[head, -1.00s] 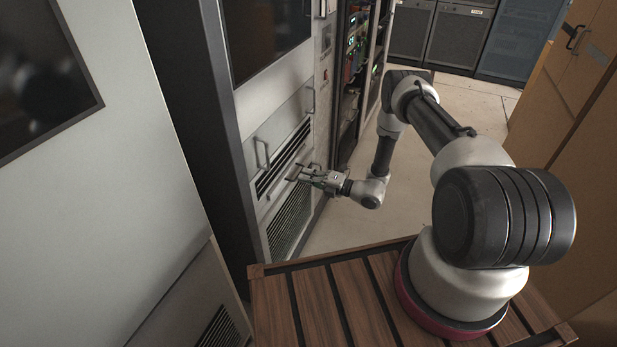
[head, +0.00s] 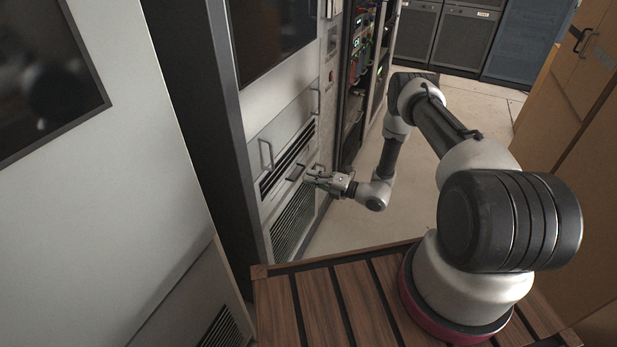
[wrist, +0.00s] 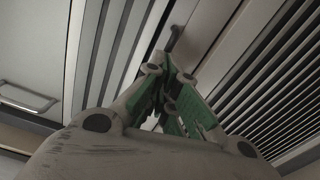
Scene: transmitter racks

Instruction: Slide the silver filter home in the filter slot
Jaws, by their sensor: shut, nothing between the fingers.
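The silver filter looks like the pale strip (head: 279,196) between two dark vents low on the grey cabinet front. It carries a small dark handle (head: 295,172), and the strip also shows in the wrist view (wrist: 212,45) with its handle (wrist: 174,38). The strip looks close to level with the front; I cannot tell its exact depth in the slot. My gripper (head: 308,178) is shut and empty in front of the strip, just right of the handle. In the wrist view, its green-padded fingers (wrist: 172,85) point at the handle end. Contact is unclear.
A louvred upper vent (head: 287,157) and a lower grille (head: 292,222) flank the strip. A door pull (head: 266,154) projects from the cabinet at left. An open equipment rack (head: 362,75) stands beyond. Clear floor (head: 370,220) lies right of the cabinet, and a wooden cupboard (head: 580,100) stands far right.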

